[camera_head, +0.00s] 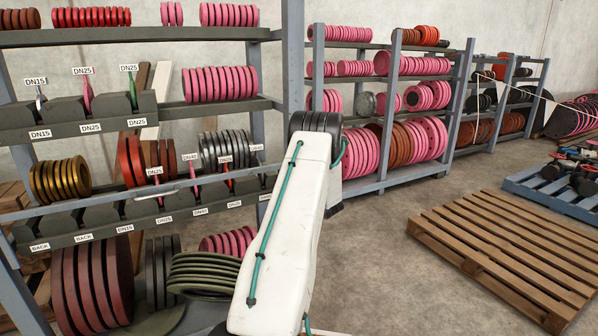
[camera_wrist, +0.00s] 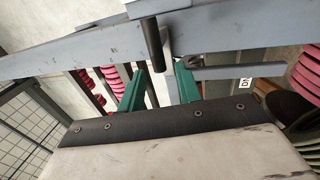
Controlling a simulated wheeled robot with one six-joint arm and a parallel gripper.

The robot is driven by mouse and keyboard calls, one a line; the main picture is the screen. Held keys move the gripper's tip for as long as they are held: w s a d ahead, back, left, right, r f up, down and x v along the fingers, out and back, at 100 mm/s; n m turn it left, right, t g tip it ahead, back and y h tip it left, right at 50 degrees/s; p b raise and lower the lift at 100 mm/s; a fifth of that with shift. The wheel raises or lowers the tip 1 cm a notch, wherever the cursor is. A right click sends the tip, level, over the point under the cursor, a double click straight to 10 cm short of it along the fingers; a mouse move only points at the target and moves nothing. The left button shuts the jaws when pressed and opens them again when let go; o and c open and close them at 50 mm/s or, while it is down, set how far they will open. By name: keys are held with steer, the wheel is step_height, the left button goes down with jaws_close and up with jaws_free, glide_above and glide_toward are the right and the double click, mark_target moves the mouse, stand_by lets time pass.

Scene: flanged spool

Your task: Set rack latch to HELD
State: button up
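In the wrist view, a dark round rod (camera_wrist: 153,44) sticks out by a grey rail (camera_wrist: 75,57) and looks like the latch handle, though I cannot be sure. A grey upright piece (camera_wrist: 167,42) stands just right of it. My gripper (camera_wrist: 160,68) has two green fingers spread apart. The rod's lower end lies between the fingertips in the picture, with gaps on both sides; I cannot judge the depth. In the head view my white arm hides the gripper and this rod. No HELD marking is readable.
The near rack's front rail (camera_head: 100,203) crosses before slots of labelled flanges. A dark red flange stack (camera_head: 92,285) and a green stack (camera_head: 203,275) sit low. More racks of pink flanges (camera_head: 417,140) stand behind. A wooden pallet (camera_head: 510,250) lies right; floor between is clear.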

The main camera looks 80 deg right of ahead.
steer(key=v, duration=0.3)
steer(key=shift+s+a+f, duration=0.1)
steer(key=shift+s+a, duration=0.1)
steer(key=shift+a, duration=0.15)
